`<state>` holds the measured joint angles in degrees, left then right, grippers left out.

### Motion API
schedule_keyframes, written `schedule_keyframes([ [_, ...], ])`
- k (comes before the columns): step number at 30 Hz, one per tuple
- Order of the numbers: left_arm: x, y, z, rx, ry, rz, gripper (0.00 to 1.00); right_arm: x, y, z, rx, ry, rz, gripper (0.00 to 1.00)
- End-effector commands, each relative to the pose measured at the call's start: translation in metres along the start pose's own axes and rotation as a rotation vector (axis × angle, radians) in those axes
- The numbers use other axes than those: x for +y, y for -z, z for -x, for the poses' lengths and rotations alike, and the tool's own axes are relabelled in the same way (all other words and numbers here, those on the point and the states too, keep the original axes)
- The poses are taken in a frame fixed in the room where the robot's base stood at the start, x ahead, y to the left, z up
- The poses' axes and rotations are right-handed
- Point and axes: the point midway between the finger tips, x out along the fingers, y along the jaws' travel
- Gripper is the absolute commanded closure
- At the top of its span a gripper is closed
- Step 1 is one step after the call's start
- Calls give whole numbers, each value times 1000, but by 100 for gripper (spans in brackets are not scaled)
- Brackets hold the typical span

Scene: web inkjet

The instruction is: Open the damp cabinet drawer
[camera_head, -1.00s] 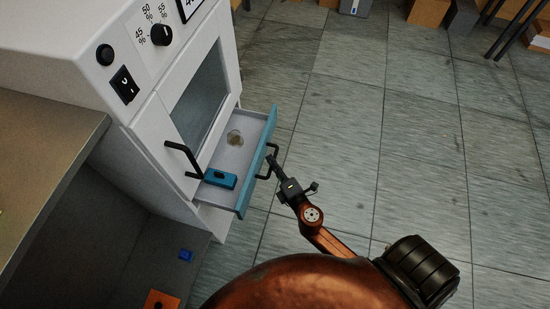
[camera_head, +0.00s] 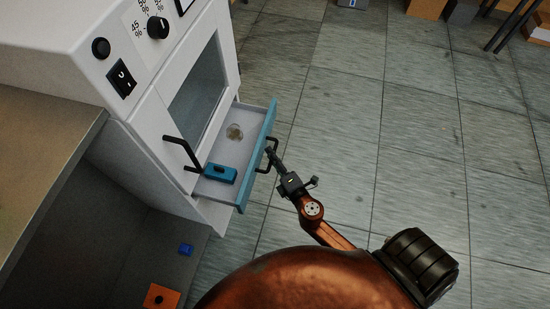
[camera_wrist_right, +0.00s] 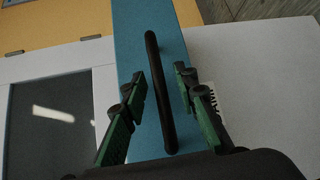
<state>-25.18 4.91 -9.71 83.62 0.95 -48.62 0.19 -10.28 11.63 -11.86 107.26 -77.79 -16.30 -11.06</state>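The damp cabinet (camera_head: 165,110) is a white box with a dark window and a black door handle (camera_head: 182,154). Its drawer, with a blue front (camera_head: 258,155), stands pulled out. A blue block with a slot (camera_head: 220,173) and a small clear round item (camera_head: 235,132) lie inside the drawer. My right gripper (camera_head: 272,152) is at the black drawer handle (camera_head: 271,155). In the right wrist view, the two green-padded fingers (camera_wrist_right: 157,105) stand apart on either side of the black bar handle (camera_wrist_right: 158,90), with gaps showing. My left gripper is not in view.
A brown tabletop (camera_head: 40,150) is at the left. A small blue object (camera_head: 186,249) and an orange piece (camera_head: 161,296) lie below it. The tiled floor (camera_head: 400,150) right of the drawer is clear. Boxes stand along the far edge.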

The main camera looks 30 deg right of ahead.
Motion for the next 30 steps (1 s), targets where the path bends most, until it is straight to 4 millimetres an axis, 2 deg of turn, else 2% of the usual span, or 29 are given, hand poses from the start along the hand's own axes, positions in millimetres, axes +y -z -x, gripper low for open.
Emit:
schedule_keyframes([
  [5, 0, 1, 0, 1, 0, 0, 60, -2, 0, 18, -1, 3, -1, 73],
  [12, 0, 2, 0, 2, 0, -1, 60, -2, -1, 68, -1, 5, 3, 73],
  [18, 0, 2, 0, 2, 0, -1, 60, -1, 0, 102, 2, 3, 4, 73],
  [24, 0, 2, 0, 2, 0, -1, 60, 0, 0, 118, 1, 1, 2, 73],
  [30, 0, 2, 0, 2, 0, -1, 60, 0, 0, 119, 0, 0, 0, 73],
])
